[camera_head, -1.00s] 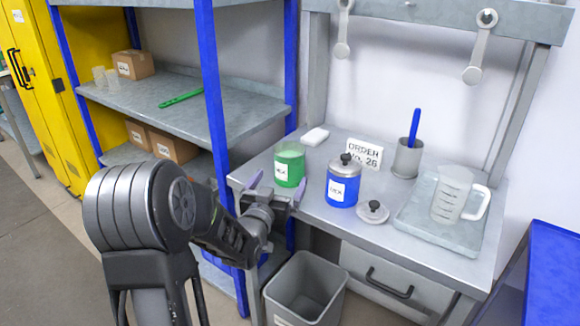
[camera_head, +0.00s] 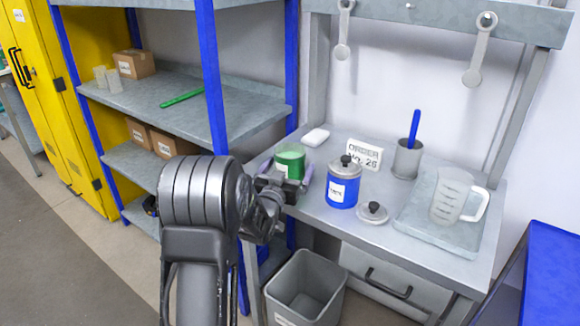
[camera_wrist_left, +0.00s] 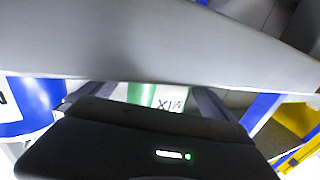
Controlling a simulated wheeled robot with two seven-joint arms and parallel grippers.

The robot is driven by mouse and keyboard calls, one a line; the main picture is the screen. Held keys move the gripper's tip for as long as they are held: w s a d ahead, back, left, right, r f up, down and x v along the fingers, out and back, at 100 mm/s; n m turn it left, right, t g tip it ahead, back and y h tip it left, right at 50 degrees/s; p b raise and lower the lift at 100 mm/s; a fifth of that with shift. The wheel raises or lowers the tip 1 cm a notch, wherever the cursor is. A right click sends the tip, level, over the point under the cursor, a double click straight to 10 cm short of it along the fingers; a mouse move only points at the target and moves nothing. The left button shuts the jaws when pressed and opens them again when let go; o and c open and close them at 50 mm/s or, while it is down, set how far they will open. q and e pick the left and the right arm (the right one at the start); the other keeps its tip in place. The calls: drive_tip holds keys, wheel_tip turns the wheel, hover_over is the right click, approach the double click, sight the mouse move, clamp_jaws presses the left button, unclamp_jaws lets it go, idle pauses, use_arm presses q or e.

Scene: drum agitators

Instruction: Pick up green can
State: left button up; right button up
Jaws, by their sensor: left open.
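The green can (camera_head: 290,158) stands upright on the grey workbench (camera_head: 330,220), near its left end. Its lower part is hidden behind my left gripper. My left gripper (camera_head: 285,168) is open, with its purple-grey fingers on either side of the can. In the left wrist view a strip of the green can (camera_wrist_left: 141,94) and its white label show between the fingers. I cannot tell whether the fingers touch it. My right gripper is not in view.
A blue can (camera_head: 342,186) with a grey lid stands right of the green can, with a loose lid (camera_head: 373,212) beside it. A blue shelf post (camera_head: 213,90) is left. A grey bin (camera_head: 305,288) stands below.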

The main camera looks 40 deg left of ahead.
use_arm(q)
drive_tip(key=shift+c, duration=0.6)
drive_tip(key=shift+w, duration=0.1)
drive_tip(key=c, duration=1.9)
drive_tip(key=shift+r, duration=0.2)
drive_tip(key=shift+c, duration=0.2)
wheel_tip(320, 180, up, 10)
drive_tip(key=shift+f, duration=0.15)
idle(0.8)
